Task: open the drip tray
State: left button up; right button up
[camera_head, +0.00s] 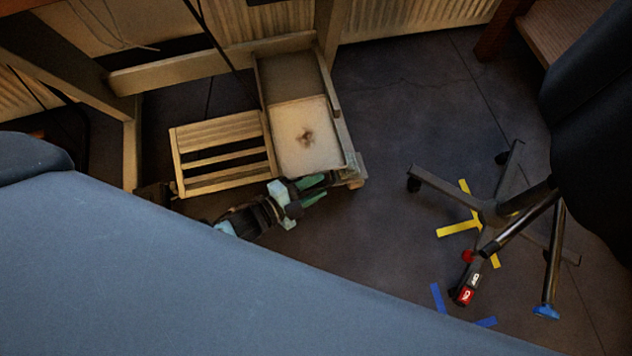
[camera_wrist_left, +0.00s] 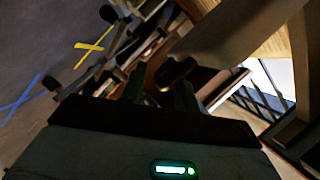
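A pale tray with a brown stain on its bottom (camera_head: 300,150), apparently the drip tray, sits in a low wooden frame at the floor. It shows beyond the front end of the frame's back part; I cannot tell how far it is pulled out. My left gripper (camera_head: 322,188) is at the tray's front edge, with its teal fingers apart. I cannot tell whether they touch the tray. In the left wrist view the fingers (camera_wrist_left: 162,92) stand apart, with a dark rounded piece beyond them that I cannot identify. My right gripper is not in view.
A slatted wooden rack (camera_head: 222,153) adjoins the tray on the left. A ribbed radiator (camera_head: 410,18) runs behind. A chair base (camera_head: 490,212) stands at right, near yellow tape (camera_head: 457,229) and blue tape (camera_head: 437,297). Dark floor (camera_head: 385,150) is clear between tray and chair base.

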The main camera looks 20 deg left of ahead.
pick_arm(q)
jog(key=p+v, duration=0.2)
jog(key=v, duration=0.5)
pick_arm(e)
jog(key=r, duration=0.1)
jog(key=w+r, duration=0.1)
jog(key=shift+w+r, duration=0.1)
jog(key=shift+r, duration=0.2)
pick_arm(q)
jog(key=shift+s, duration=0.1)
